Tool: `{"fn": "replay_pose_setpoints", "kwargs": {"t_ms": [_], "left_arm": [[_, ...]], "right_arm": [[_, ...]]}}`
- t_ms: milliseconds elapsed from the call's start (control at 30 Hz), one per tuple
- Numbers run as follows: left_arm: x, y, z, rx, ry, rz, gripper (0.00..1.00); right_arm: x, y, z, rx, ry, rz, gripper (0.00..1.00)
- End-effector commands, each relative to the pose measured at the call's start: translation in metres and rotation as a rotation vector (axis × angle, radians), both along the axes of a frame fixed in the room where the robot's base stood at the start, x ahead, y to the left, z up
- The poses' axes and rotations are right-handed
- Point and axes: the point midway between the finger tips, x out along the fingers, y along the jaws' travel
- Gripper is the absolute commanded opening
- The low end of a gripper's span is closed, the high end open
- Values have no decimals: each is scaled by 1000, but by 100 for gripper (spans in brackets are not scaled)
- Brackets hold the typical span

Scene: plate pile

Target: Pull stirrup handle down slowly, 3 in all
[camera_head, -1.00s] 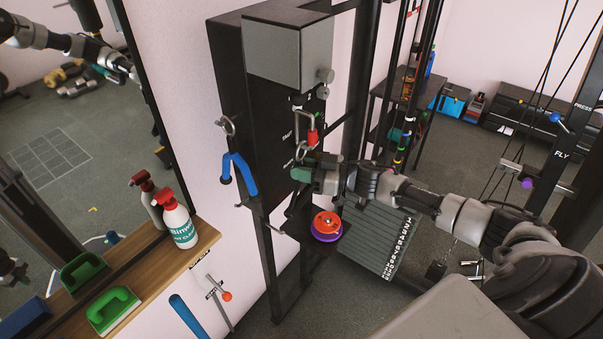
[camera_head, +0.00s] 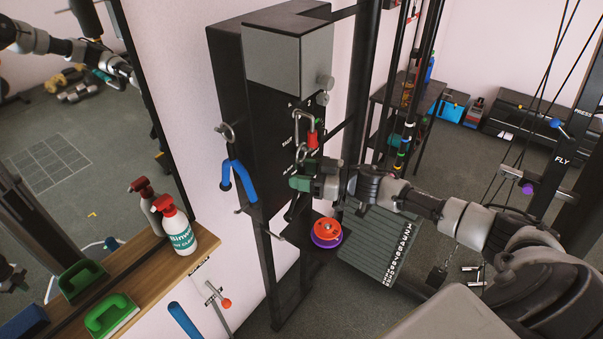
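My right gripper (camera_head: 298,184) reaches in from the right, level with the lower end of the loop. A green part shows at its tip; I cannot tell whether it is a finger or the handle's grip. The handle's lower part is hidden by the gripper, so I cannot see whether the fingers are closed on it. My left gripper is not in view.
An orange and purple disc pile (camera_head: 327,231) sits below the gripper. A ribbed grey plate (camera_head: 385,240) lies behind the arm.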

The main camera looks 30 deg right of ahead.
Motion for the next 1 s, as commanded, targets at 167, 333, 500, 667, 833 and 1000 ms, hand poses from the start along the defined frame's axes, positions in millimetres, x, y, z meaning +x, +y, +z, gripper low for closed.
{"fn": "replay_pose_setpoints", "kwargs": {"t_ms": [167,333,500,667,833,1000], "left_arm": [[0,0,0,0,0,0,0],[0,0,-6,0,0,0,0],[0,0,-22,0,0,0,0],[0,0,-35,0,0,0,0],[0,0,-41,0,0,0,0],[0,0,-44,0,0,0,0]], "right_arm": [[0,0,0,0,0,0,48],[-6,-7,-1,-1,-1,0,48],[-28,-29,-6,-4,3,-1,48],[-50,-51,-6,-4,4,-1,48],[-65,-67,-3,-1,3,-1,48],[-73,-74,-1,-1,1,1,48]]}}
